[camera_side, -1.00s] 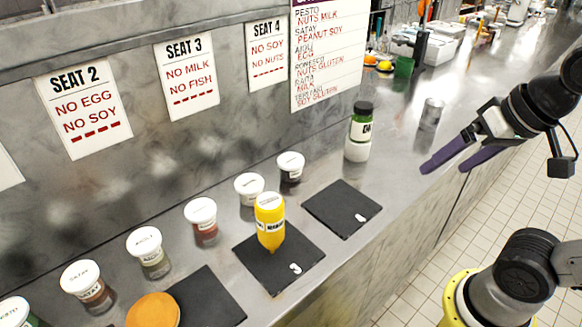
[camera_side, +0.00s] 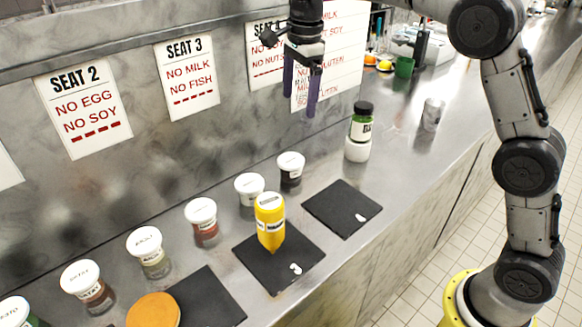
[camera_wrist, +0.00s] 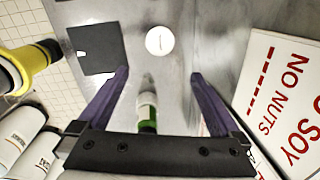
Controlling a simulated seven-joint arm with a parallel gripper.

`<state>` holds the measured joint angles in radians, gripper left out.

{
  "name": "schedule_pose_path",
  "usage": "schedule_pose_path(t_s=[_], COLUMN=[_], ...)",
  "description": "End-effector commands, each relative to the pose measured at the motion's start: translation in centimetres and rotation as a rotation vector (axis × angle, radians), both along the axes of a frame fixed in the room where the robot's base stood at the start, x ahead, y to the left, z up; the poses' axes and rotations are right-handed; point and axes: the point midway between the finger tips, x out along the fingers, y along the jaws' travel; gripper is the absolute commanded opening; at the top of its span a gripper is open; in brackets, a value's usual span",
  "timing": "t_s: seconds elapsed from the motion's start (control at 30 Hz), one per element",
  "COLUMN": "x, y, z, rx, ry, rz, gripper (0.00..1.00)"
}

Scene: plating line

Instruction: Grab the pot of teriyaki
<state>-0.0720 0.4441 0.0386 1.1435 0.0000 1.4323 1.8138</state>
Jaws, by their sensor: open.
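A row of pots with white lids stands along the wall. The pot at the right end (camera_side: 291,172) holds dark contents, but its label is too small to read, so I cannot confirm it as the teriyaki. A round white lid (camera_wrist: 159,41) shows in the wrist view, just beyond my fingertips; it appears to be that end pot. My gripper (camera_side: 299,101) has two purple fingers, points downward and is open and empty, well above the counter. In the wrist view my gripper (camera_wrist: 159,74) shows its fingers spread, with the lid centred ahead between them.
A green-and-white bottle with a dark cap (camera_side: 361,125) stands right of the end pot. A yellow bottle (camera_side: 270,222) stands on dark mat 3 (camera_side: 312,247). Another dark mat (camera_side: 340,205) is bare except for a white marker. Seat signs (camera_side: 187,76) hang on the wall behind.

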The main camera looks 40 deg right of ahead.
Motion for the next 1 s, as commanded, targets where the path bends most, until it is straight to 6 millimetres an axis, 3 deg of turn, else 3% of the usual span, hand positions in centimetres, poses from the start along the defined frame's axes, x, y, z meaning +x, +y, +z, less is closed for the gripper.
schedule_pose_path(t_s=[0.1, 0.37, 0.6, 1.0], x=[1.2, 1.2, 1.2, 1.4], y=[0.4, 0.6, 0.7, 0.9], z=[-3.2, -6.7, -11.2, -14.9], rx=[-0.004, -0.007, -0.006, -0.007], ry=[0.052, 0.088, 0.087, 0.087], rz=[0.008, 0.013, 0.013, 0.014], gripper=[1.0, 1.0, 1.0, 1.0])
